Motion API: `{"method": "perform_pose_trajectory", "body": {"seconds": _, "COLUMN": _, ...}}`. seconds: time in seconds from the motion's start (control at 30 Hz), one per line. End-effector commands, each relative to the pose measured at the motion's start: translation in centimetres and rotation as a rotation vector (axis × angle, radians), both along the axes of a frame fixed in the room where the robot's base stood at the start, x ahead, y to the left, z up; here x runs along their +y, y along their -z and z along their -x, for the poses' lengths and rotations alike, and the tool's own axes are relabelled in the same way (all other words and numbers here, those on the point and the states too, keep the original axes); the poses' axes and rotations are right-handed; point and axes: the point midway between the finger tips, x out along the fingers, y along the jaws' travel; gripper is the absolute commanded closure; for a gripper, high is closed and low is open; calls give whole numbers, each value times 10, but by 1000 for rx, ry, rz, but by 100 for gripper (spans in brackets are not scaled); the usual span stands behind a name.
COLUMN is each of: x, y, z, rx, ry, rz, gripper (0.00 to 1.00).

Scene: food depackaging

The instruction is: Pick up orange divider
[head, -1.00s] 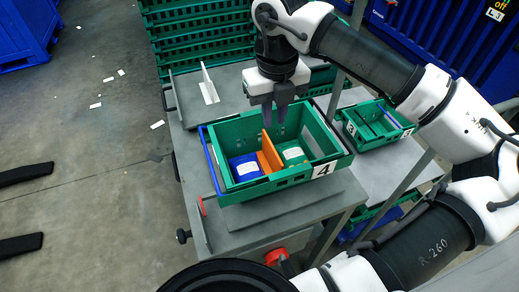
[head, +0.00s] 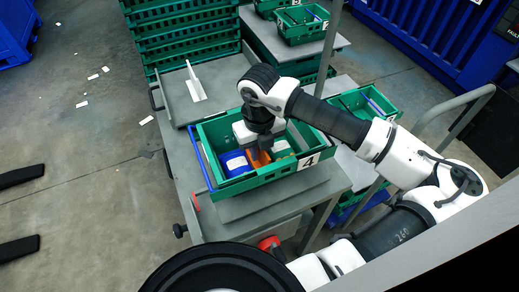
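The orange divider (head: 258,160) stands inside the green crate (head: 240,185) marked 4, between a blue pack (head: 235,163) on the left and a green pack (head: 282,148) on the right. My gripper (head: 259,152) points down into the crate, right at the divider. It hides the upper and far part of the divider. The fingers are small and dark here, and I cannot tell whether they are closed on it.
The crate stands on a grey cart (head: 240,214). A white upright piece (head: 195,85) stands on the grey surface behind it. Another green crate (head: 360,104) is at the right, beneath my arm. Stacked green crates (head: 180,35) rise at the back.

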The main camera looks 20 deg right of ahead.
Motion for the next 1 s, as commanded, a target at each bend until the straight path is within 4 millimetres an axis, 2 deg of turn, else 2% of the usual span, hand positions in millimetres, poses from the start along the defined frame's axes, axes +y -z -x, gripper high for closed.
{"method": "perform_pose_trajectory", "body": {"seconds": 0.27, "x": 0, "y": 6, "z": 0, "rx": -1, "ry": 0, "rz": 1, "gripper": 84}}
{"method": "perform_pose_trajectory", "body": {"seconds": 0.43, "x": 0, "y": 6, "z": 0, "rx": -1, "ry": 0, "rz": 1, "gripper": 100}}
{"method": "perform_pose_trajectory", "body": {"seconds": 0.8, "x": 0, "y": 5, "z": 0, "rx": -1, "ry": 0, "rz": 1, "gripper": 100}}
{"method": "perform_pose_trajectory", "body": {"seconds": 1.0, "x": -1, "y": -7, "z": -1, "rx": -1, "ry": 0, "rz": 3, "gripper": 100}}
